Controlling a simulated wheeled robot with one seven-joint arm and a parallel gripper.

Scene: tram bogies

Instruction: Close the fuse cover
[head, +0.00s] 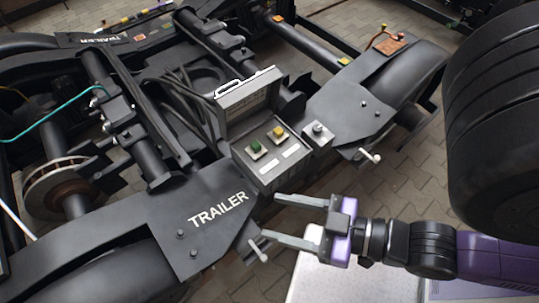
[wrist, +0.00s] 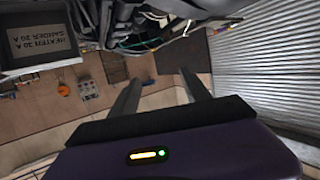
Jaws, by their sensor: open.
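The fuse cover (head: 248,92) is a grey lid with a white handle along its top edge. It stands raised, leaning back, at the rear of the open fuse box (head: 268,180). Inside the box are a green fuse (head: 255,148), a yellow fuse (head: 278,133) and white labels. In the wrist view, a panel with an upside-down label (wrist: 40,38) reading heater and sander 20 A shows at upper left; it looks like the cover's inner face. My gripper (head: 270,217) is open and empty, in front of and below the box, apart from the cover.
A small grey box with a knob (head: 318,133) stands right of the fuse box. White-tipped levers (head: 370,156) stick out from the dark bogie frame (head: 120,232). A large black ribbed object (head: 500,110) fills the right side. A pale surface (head: 350,285) lies below my gripper.

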